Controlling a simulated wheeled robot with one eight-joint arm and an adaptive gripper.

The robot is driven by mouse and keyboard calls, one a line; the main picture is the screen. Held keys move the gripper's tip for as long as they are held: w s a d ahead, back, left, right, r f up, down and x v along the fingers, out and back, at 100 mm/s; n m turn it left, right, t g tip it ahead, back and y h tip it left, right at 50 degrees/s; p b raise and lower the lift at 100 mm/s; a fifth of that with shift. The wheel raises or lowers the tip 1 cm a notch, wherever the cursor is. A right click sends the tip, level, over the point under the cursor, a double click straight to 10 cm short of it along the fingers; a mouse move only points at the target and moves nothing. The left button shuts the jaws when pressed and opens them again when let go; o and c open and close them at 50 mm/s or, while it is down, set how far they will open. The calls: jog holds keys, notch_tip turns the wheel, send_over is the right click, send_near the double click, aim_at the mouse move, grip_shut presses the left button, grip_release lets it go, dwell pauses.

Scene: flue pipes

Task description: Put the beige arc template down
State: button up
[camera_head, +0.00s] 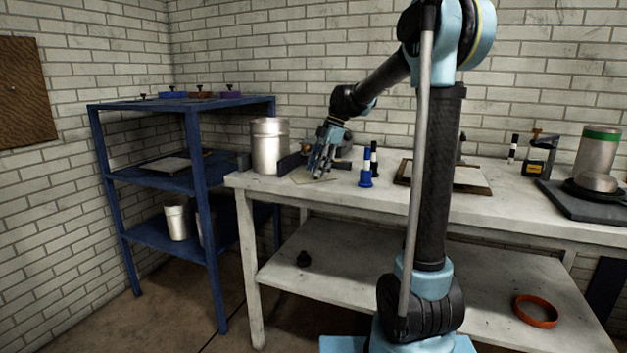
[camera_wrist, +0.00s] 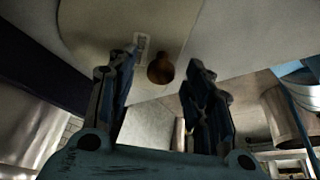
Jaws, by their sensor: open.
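The beige arc template (camera_head: 314,178) lies flat on the left part of the pale workbench, just under my gripper (camera_head: 319,172). In the wrist view the beige arc template (camera_wrist: 95,30) shows a round brown knob (camera_wrist: 161,69) and a small white label. My gripper (camera_wrist: 163,65) is open, with one finger on each side of the knob. The fingers look apart from the knob, and nothing is held. In the head view the fingers cover part of the template and hide the knob.
A metal pipe (camera_head: 269,148) stands left of the template on the workbench (camera_head: 490,206). Blue-based posts (camera_head: 366,172) stand to the right, then a framed tray (camera_head: 402,178). A blue rack (camera_head: 196,215) stands left of the bench. An orange ring (camera_head: 536,311) lies on the lower shelf.

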grip_shut()
notch_tip(320, 180, up, 10)
dwell(0.7)
